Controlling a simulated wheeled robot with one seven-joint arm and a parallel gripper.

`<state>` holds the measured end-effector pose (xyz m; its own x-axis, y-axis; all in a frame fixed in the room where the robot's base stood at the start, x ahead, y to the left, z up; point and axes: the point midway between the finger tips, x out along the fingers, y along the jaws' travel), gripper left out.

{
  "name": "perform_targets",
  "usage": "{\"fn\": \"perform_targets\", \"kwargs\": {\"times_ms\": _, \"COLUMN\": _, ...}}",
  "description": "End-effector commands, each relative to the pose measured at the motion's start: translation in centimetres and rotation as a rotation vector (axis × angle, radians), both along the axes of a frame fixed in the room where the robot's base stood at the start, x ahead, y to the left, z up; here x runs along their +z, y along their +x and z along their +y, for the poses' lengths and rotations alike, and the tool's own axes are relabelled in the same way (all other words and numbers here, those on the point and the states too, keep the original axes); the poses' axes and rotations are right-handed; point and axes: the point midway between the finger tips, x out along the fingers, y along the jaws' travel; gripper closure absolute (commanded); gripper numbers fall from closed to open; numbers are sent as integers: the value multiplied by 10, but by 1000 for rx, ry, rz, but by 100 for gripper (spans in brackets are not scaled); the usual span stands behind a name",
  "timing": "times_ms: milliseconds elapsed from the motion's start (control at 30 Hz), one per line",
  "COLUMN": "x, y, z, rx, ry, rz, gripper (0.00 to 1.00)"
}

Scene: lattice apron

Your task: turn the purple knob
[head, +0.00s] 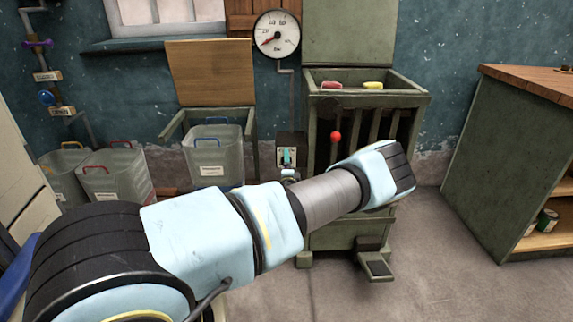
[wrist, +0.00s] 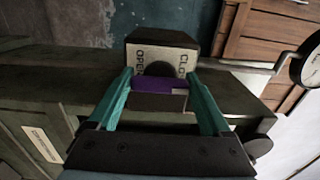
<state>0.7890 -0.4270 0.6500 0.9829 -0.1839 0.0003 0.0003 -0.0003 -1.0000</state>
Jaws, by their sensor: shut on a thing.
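The purple knob (wrist: 146,85) is between my gripper's two teal fingers in the wrist view. Its purple face shows above a dark block-like part. Behind it is a pale plate (wrist: 142,55) lettered "OPEN" at left and what looks like "CLOSE" at right, on a dark box. My gripper (wrist: 158,84) is shut on the knob, one finger on each side. In the head view my gripper (head: 288,158) is small, at the wall box (head: 289,142) beside the green cabinet; the knob itself is hidden there.
A green cabinet (head: 415,98) with a red-ball lever (head: 336,136) stands just right of the box. A dial gauge (head: 277,34) hangs above. Grey bins (head: 118,172) stand at left. A wood-topped counter (head: 520,85) is at right. A purple valve handle (head: 37,43) sits on the left pipe.

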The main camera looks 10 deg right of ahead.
Motion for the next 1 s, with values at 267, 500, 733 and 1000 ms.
{"fn": "perform_targets", "kwargs": {"times_ms": 267, "x": -1, "y": 0, "z": 0, "rx": 0, "ry": 0, "rz": 1, "gripper": 68}}
{"fn": "perform_targets", "kwargs": {"times_ms": 500, "x": -1, "y": 0, "z": 0, "rx": 0, "ry": -12, "rz": 3, "gripper": 73}}
{"fn": "perform_targets", "kwargs": {"times_ms": 733, "x": -2, "y": 0, "z": 0, "rx": 0, "ry": -94, "rz": 19, "gripper": 73}}
{"fn": "perform_targets", "kwargs": {"times_ms": 1000, "x": -3, "y": 0, "z": 0, "rx": 1, "ry": -305, "rz": 58, "gripper": 73}}
